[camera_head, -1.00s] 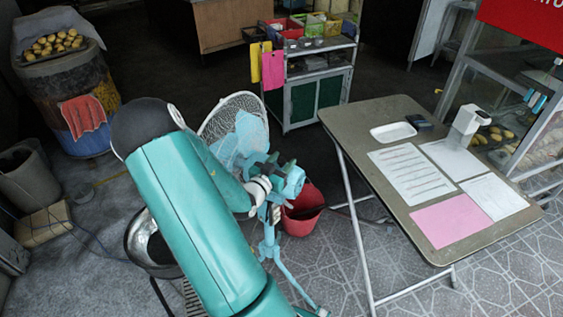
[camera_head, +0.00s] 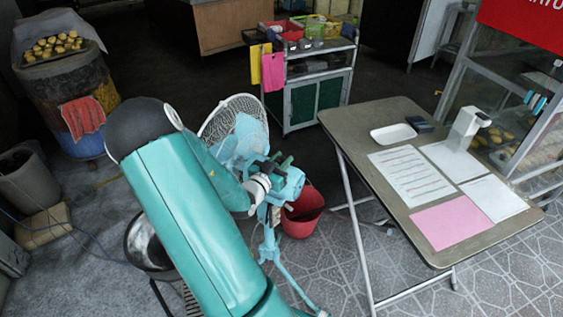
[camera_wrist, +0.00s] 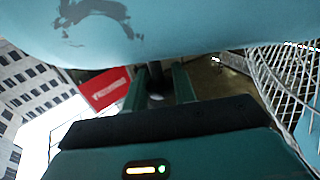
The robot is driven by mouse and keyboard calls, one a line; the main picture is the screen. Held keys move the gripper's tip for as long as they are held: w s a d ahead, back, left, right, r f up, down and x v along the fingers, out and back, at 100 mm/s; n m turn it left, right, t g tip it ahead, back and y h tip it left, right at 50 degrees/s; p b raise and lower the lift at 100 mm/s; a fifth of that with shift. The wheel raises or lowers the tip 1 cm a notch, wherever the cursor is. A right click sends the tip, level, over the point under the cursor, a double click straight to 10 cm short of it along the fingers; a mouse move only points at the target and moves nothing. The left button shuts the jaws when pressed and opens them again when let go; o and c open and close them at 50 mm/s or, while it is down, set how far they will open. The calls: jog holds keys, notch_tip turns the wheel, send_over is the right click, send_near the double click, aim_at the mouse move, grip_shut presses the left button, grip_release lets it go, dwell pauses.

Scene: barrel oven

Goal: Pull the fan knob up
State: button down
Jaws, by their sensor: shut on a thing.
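The turquoise standing fan has a pale mesh grille (camera_head: 218,116) and a motor housing (camera_head: 294,187) in the head view. In the wrist view its curved housing (camera_wrist: 190,28) fills the top, with scuffed dark marks. The fan knob (camera_wrist: 156,74) is a small dark post under that housing. My gripper (camera_wrist: 158,84) has one finger on each side of the knob and is shut on it. In the head view my gripper (camera_head: 281,160) is at the top of the motor housing, and the knob cannot be made out there.
A folding table (camera_head: 360,128) with papers stands to the right of the fan. A red bucket (camera_head: 303,222) is on the floor behind the fan. A metal bowl (camera_head: 142,245) is beside my arm, and a barrel oven (camera_head: 65,90) is at the far left.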

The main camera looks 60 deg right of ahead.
jog(key=c, duration=1.1)
grip_release()
jog(key=shift+r, duration=0.15)
jog(key=shift+c, duration=0.2)
jog(key=w+a, duration=0.1)
jog(key=a, duration=1.2)
jog(key=shift+w+a, duration=0.2)
jog(key=shift+a, duration=0.1)
jog(key=shift+s, duration=0.1)
